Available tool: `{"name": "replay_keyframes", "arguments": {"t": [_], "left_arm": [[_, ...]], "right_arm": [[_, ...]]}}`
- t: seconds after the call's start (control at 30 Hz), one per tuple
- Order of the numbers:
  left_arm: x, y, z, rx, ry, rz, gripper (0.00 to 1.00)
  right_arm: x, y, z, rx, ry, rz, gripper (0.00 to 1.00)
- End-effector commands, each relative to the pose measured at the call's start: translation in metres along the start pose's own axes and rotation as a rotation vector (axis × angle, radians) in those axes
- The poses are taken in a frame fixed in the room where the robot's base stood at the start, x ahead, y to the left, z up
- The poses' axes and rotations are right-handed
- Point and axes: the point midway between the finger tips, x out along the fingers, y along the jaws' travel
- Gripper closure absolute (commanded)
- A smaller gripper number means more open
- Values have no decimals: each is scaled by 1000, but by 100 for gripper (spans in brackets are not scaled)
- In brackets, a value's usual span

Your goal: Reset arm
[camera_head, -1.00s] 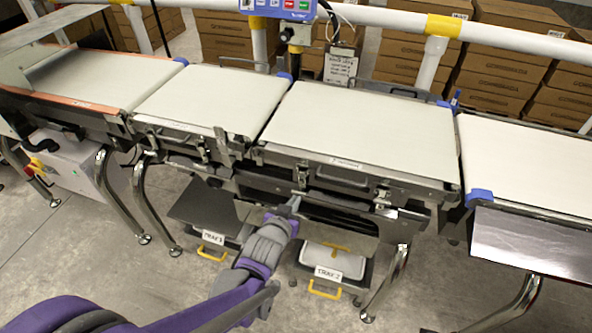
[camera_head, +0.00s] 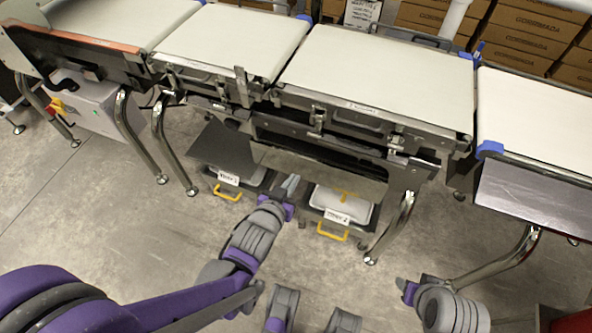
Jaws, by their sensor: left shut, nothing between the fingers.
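My left arm reaches in from the lower left. Its left gripper (camera_head: 290,186) is shut and empty, and it hangs in the air in front of the belt frame, between the tray 1 and tray 2 labels in the picture. My right gripper (camera_head: 404,286) shows at the lower right, over the floor. Its fingers are small and partly hidden, so I cannot tell if they are open.
The conveyor belt (camera_head: 385,75) runs across the top on a metal frame. Below it are tray 1 (camera_head: 228,180) and tray 2 (camera_head: 337,218) with yellow handles. A shiny metal panel (camera_head: 535,199) hangs at the right. Grey floor (camera_head: 130,225) is open in front.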

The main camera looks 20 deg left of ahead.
Motion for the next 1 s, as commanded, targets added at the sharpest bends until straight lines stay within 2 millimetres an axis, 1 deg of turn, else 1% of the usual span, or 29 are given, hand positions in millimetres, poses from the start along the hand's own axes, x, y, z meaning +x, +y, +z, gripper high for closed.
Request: {"name": "replay_keyframes", "arguments": {"t": [0.53,0.67,0.77,0.87,1.0], "left_arm": [[0,0,0,0,-1,0,100],[-4,-3,3,-1,-40,-9,100],[-13,-9,12,-5,-136,-25,100],[-33,-15,25,-9,-279,-40,100],[-67,-20,42,-15,-463,-47,100]], "right_arm": [[0,0,0,0,0,0,50],[0,0,0,0,0,0,50],[0,0,0,0,0,0,50],[0,0,0,0,0,0,50],[0,0,0,0,0,0,50]]}}
